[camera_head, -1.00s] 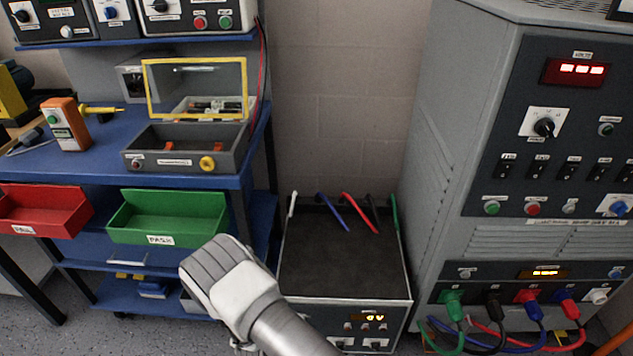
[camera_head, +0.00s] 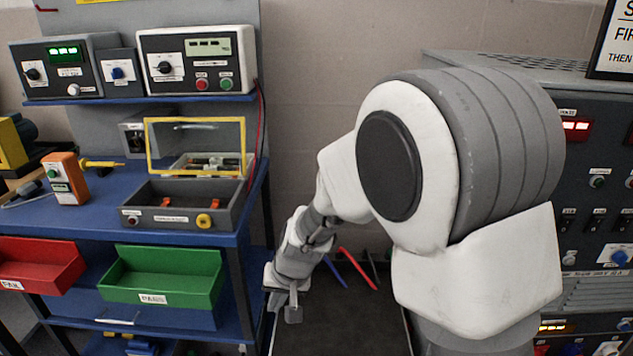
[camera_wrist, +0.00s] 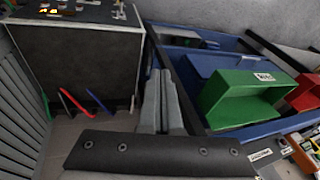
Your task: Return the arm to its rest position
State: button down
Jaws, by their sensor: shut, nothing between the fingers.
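My gripper (camera_head: 284,306) hangs at the end of my folded arm in the head view, fingers pointing down. It is in front of the blue bench's right side and beside the dark-topped floor unit. In the wrist view its fingers (camera_wrist: 165,88) are together with nothing between them. My large white and grey arm joint fills the right centre of the head view and hides much of the floor unit and part of the tall grey cabinet.
The blue bench (camera_head: 225,238) holds a test box with a yellow-framed lid (camera_head: 195,172). Green (camera_head: 160,275) and red (camera_head: 40,262) bins hang at its front. The floor unit (camera_head: 335,325) has coloured leads (camera_head: 354,268) at its back. The tall grey cabinet (camera_head: 590,275) stands right.

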jog(key=s+d+r+t, duration=0.1)
jog(key=s+d+r, duration=0.3)
jog(key=d+r, duration=0.25)
jog(key=s+d+r, duration=0.3)
jog(key=d+r, duration=0.2)
jog(key=r, duration=0.2)
jog(key=s+d+r+t+h, duration=0.25)
jog(key=s+d+r, duration=0.25)
jog(key=s+d, duration=0.65)
notch_tip(320, 180, up, 18)
jog(key=s+p, duration=0.1)
jog(key=p, duration=1.6)
jog(key=shift+a+f+m+g+h, duration=0.15)
jog(key=shift+a+m+g+h, duration=0.2)
jog(key=shift+m+h, duration=0.1)
